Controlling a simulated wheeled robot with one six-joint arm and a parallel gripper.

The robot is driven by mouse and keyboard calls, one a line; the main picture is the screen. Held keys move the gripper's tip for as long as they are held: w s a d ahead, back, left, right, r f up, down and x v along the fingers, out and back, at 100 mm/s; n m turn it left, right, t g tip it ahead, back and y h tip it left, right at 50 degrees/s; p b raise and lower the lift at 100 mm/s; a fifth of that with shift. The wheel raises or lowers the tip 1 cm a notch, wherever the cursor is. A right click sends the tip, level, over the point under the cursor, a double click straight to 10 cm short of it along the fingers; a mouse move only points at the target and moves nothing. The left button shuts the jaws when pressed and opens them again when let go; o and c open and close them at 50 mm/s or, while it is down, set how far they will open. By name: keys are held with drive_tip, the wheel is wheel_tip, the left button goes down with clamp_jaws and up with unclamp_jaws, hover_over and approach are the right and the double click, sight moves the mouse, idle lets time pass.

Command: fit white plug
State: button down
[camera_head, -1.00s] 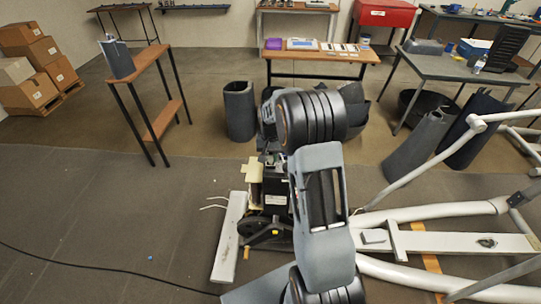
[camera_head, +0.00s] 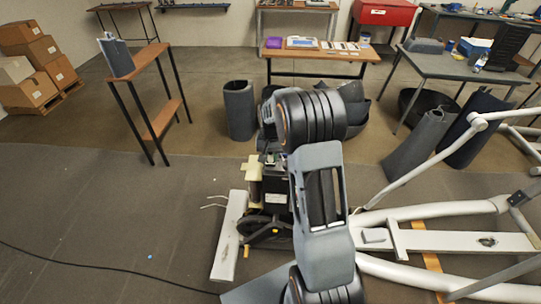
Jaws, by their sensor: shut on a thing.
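My gripper (camera_head: 269,156) is at the end of my arm, low over the dark upright unit of the elliptical machine. The arm covers most of it, and its fingertips are hard to make out. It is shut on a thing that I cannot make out. The dark unit (camera_head: 273,192) has a pale yellow piece (camera_head: 254,176) on its left side and a black wheel with a crank (camera_head: 262,230) below. Two thin white wires (camera_head: 214,202) stick out at its left. I cannot pick out a white plug or its socket; my arm hides the unit's right side.
The machine's white foot bar (camera_head: 229,236) and grey frame tubes (camera_head: 430,212) lie on the floor. Dark curved covers (camera_head: 239,110) stand behind. A narrow wooden table (camera_head: 146,58) stands back left.

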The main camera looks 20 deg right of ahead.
drive_tip(key=c, duration=0.9)
unclamp_jaws()
wheel_tip(320, 180, up, 14)
drive_tip(key=shift+f+b, duration=0.15)
drive_tip(key=shift+b, duration=0.45)
drive_tip(key=shift+s+a+r+n+t, duration=0.1)
drive_tip(key=shift+s+a+n+t, duration=1.2)
drive_tip(key=shift+s, duration=2.35)
drive_tip(key=shift+s+a+r+n+t, duration=0.15)
drive_tip(key=shift+s+a+n, duration=0.5)
drive_tip(key=shift+s+a, duration=2.25)
drive_tip(key=shift+s+a+r+n+t, duration=0.1)
drive_tip(key=shift+s+a+n+t, duration=0.75)
drive_tip(key=shift+s, duration=3.5)
drive_tip(key=shift+a, duration=0.2)
